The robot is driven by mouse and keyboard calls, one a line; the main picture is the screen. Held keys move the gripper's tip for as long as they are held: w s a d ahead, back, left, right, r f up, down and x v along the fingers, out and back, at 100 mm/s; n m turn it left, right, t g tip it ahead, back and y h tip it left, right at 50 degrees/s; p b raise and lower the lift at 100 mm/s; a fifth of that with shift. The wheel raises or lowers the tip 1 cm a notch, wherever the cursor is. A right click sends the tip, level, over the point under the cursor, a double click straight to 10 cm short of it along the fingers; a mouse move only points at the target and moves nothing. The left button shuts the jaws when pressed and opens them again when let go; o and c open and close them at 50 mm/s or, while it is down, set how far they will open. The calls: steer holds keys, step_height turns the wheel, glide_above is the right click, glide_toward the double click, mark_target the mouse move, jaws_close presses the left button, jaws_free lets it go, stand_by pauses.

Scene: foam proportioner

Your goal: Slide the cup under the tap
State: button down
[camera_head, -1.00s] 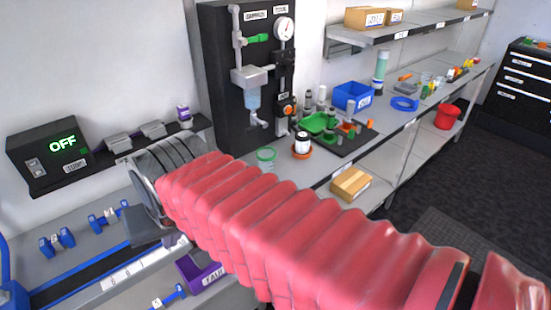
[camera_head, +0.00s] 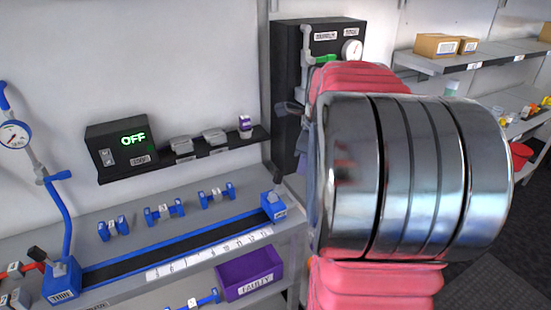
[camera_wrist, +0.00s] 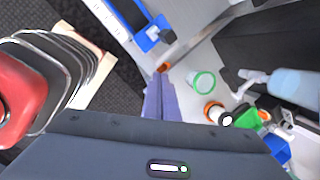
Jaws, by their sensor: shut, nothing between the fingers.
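The cup (camera_wrist: 202,82) is a small clear cup with a green rim, standing on the grey bench in the wrist view. The tap (camera_wrist: 248,78) is a grey spout to the right of the cup, below a pale blue cylinder (camera_wrist: 295,85); the cup stands apart from it. My gripper (camera_wrist: 160,78) is shut and empty, its fingers pointing toward the bench left of the cup, with a visible gap between. In the head view my arm hides the cup and tap; part of the black panel (camera_head: 285,80) shows behind it.
A white jar in an orange dish (camera_wrist: 218,113) stands near the cup, with a green tray (camera_wrist: 246,121) beyond. A blue-ended rail fixture (camera_wrist: 150,35) lies left of the cup. In the head view, a shelf holds the OFF display (camera_head: 122,146).

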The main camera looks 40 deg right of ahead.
steer(key=s+d+f+m, duration=0.2)
steer(key=d+m, duration=0.2)
steer(key=d, duration=0.3)
steer(key=s+d+f+m, duration=0.2)
steer(key=d+m, duration=0.3)
steer(key=d, duration=0.2)
steer(key=shift+s+f, duration=0.15)
steer(key=shift+f, duration=0.15)
steer(key=shift+f, duration=0.15)
steer(key=x, duration=1)
steer(key=shift+s+a+f, duration=0.1)
steer(key=shift+a, duration=0.15)
steer(key=w, duration=0.2)
steer(key=shift+w+d, duration=0.3)
steer(key=shift+w+d+r, duration=0.2)
steer(key=shift+w, duration=0.45)
steer(key=shift+w+d, duration=0.25)
steer(key=shift+w, duration=0.65)
steer(key=shift+w+d, duration=0.2)
steer(key=shift+w, duration=0.7)
